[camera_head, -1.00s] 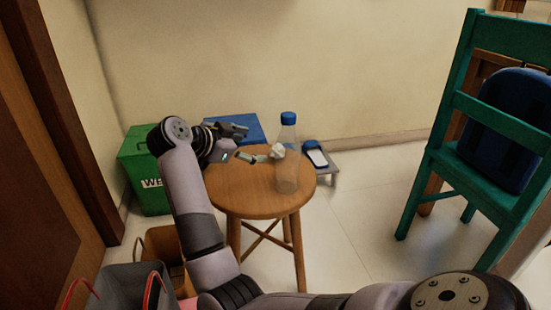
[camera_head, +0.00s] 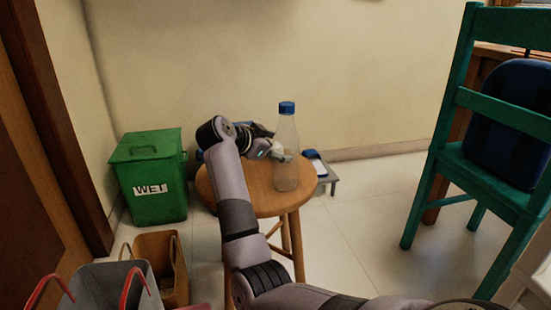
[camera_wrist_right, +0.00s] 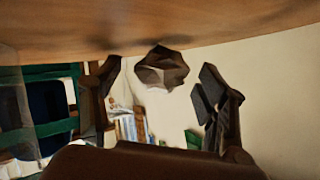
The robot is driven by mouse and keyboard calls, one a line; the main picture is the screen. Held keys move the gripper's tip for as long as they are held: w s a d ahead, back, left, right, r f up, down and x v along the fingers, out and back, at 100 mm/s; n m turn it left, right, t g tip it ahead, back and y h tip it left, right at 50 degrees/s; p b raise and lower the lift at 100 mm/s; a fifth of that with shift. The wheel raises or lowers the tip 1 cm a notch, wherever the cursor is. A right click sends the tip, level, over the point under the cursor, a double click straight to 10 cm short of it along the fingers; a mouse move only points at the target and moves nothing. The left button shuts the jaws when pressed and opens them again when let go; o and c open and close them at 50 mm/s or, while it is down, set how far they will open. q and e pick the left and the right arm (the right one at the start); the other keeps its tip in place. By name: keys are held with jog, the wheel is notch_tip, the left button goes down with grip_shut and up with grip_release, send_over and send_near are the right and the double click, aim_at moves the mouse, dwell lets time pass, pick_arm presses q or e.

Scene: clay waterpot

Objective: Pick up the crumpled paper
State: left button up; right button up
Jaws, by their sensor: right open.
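The crumpled paper (camera_head: 277,150) is a small pale wad on the round wooden stool (camera_head: 237,195), just left of a clear bottle (camera_head: 287,165) with a blue cap. My right gripper (camera_head: 272,145) is at the paper and partly hides it in the head view. In the right wrist view, the stool top fills the upper edge, and the paper (camera_wrist_right: 162,68) shows dark between the two spread fingers of my right gripper (camera_wrist_right: 165,85). The fingers are open, with gaps on both sides of the paper. My left gripper is not in view.
The bottle stands close to the right gripper. A green bin (camera_head: 153,180) marked "WET" and a brown basket (camera_head: 160,262) stand at the left. A low stand (camera_head: 325,175) is behind the stool. A green chair (camera_head: 455,150) is at the right, with clear floor between.

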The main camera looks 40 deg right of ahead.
jog(key=shift+d, duration=0.1)
jog(key=c, duration=0.8)
